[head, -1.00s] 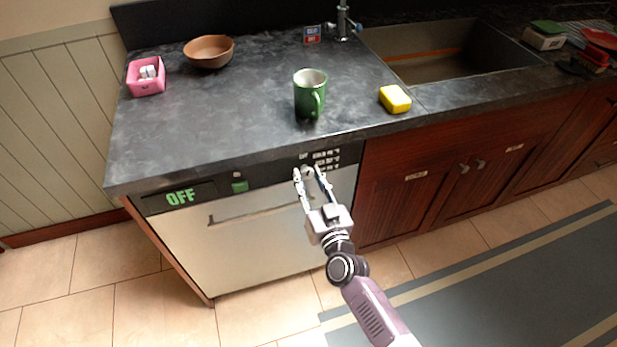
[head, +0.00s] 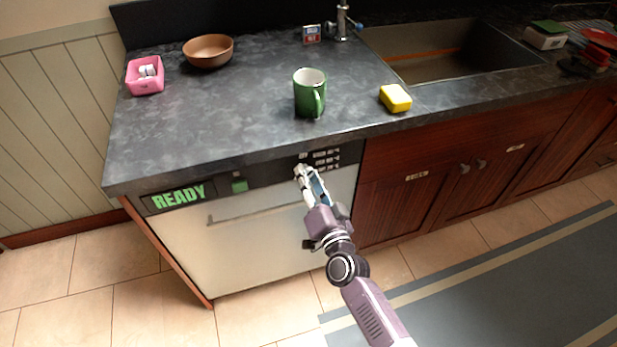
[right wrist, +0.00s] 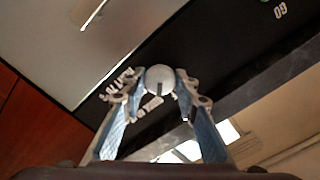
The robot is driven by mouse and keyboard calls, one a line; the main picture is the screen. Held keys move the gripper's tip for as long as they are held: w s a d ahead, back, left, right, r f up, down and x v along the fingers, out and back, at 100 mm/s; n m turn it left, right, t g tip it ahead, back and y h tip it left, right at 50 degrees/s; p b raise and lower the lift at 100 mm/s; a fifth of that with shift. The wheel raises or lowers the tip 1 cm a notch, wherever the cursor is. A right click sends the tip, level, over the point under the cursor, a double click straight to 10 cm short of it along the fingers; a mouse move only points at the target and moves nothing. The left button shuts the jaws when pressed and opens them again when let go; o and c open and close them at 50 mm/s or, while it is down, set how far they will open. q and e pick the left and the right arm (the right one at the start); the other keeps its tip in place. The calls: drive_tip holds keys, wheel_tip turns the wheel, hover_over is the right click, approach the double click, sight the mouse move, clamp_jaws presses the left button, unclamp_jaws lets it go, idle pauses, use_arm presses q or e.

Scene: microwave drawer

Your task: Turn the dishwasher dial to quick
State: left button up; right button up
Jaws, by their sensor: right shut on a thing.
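The dishwasher (head: 255,244) has a pale front and a black control strip under the counter. Its display (head: 179,197) reads READY in green. My right gripper (head: 302,172) is at the right part of the strip, shut on the dial. In the head view the fingers largely hide the dial. In the right wrist view the round grey dial (right wrist: 160,79) sits between my two fingertips, with a dark pointer line on its face. White lettering surrounds it, blurred, so I cannot tell which setting it points to. My left gripper is not in view.
A green button (head: 239,185) and a long handle (head: 255,214) are on the dishwasher front. A green mug (head: 309,94), yellow sponge (head: 395,98), brown bowl (head: 208,52) and pink box (head: 144,77) stand on the counter above. The floor in front is clear.

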idle(0.5)
drive_tip(key=o, duration=1.1)
drive_tip(key=shift+o, duration=0.2)
drive_tip(key=shift+s, duration=0.15)
drive_tip(key=v, duration=1.1)
drive_tip(key=shift+s, duration=0.35)
drive_tip(key=shift+d, duration=0.15)
